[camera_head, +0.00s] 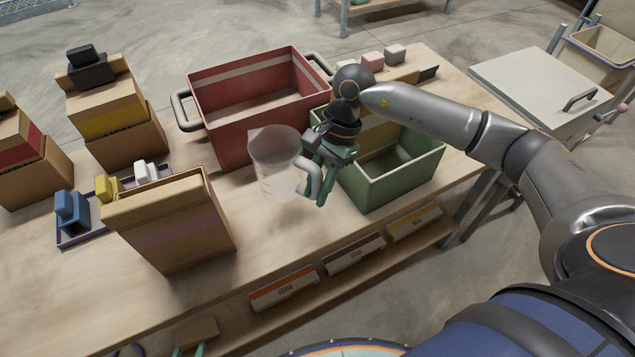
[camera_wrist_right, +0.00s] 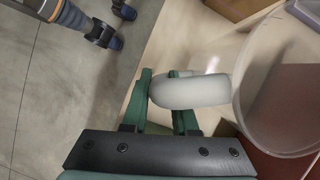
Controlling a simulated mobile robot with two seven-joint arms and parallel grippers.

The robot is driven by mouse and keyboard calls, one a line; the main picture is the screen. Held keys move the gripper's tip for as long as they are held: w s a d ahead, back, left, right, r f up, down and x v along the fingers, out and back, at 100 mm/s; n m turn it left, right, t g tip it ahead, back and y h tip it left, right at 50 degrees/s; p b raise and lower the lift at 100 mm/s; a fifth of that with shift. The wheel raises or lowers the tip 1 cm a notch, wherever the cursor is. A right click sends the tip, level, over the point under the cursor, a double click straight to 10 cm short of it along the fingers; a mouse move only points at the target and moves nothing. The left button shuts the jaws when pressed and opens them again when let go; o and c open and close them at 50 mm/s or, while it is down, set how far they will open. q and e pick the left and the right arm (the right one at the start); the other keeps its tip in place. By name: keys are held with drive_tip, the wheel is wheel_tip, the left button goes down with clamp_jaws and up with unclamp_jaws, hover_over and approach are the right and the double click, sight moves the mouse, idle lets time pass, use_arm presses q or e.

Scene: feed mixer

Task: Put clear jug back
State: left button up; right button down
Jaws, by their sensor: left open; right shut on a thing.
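The clear jug (camera_head: 275,165) is translucent with faint markings and stands upright in front of the red bin. My right gripper (camera_head: 318,182) is shut on the jug's handle from the right side. The right wrist view shows the pale handle (camera_wrist_right: 192,92) between the green fingers and the jug's round rim and body (camera_wrist_right: 275,95) to the right. I cannot tell whether the jug's base touches the table. My left gripper (camera_head: 189,350) shows only its green fingertips at the bottom edge, apart and empty.
The red bin (camera_head: 235,110) stands behind the jug, and the green bin (camera_head: 405,175) is to its right. A tall cardboard box (camera_head: 185,235) and a tray (camera_head: 75,236) with small coloured scoops are on the left. The wooden table (camera_head: 265,240) is clear in front of the jug.

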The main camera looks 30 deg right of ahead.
wheel_tip(320, 180, down, 9)
drive_tip(key=b, duration=0.6)
drive_tip(key=shift+r, duration=0.1)
drive_tip(key=c, duration=0.6)
unclamp_jaws()
drive_tip(key=b+v, duration=0.1)
drive_tip(key=v, duration=1.1)
drive_tip(key=shift+r, duration=0.25)
